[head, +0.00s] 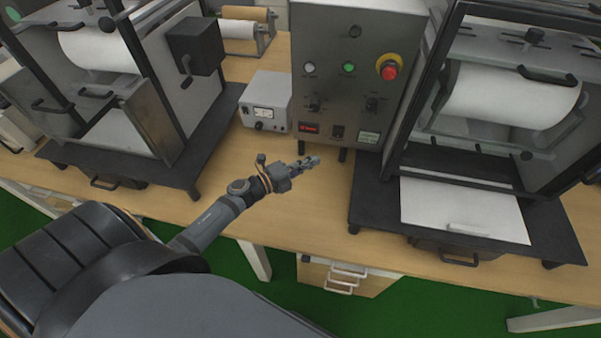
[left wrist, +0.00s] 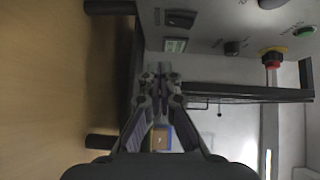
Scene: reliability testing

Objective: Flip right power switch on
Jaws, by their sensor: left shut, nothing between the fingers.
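The grey control box (head: 340,40) stands at the back middle of the bench. Low on its front are a red-lit rectangular element (head: 309,128), a dark rocker-like switch (head: 338,132) and a pale green label or display (head: 369,137). The dark switch (left wrist: 181,19) and pale green element (left wrist: 175,45) also show in the left wrist view, which is turned sideways. Which element is the right power switch is not readable. My left gripper (head: 312,160) is shut and empty, just in front of and below the panel; its fingertips (left wrist: 162,72) appear apart from the switch. My right gripper is not in view.
Above the switches are knobs, a green button (head: 348,68) and a red stop button (head: 389,68). A small white meter box (head: 266,101) stands left of the control box. Framed roller machines stand on dark bases (head: 500,243) at both sides. Bare wooden bench (head: 300,215) lies in front.

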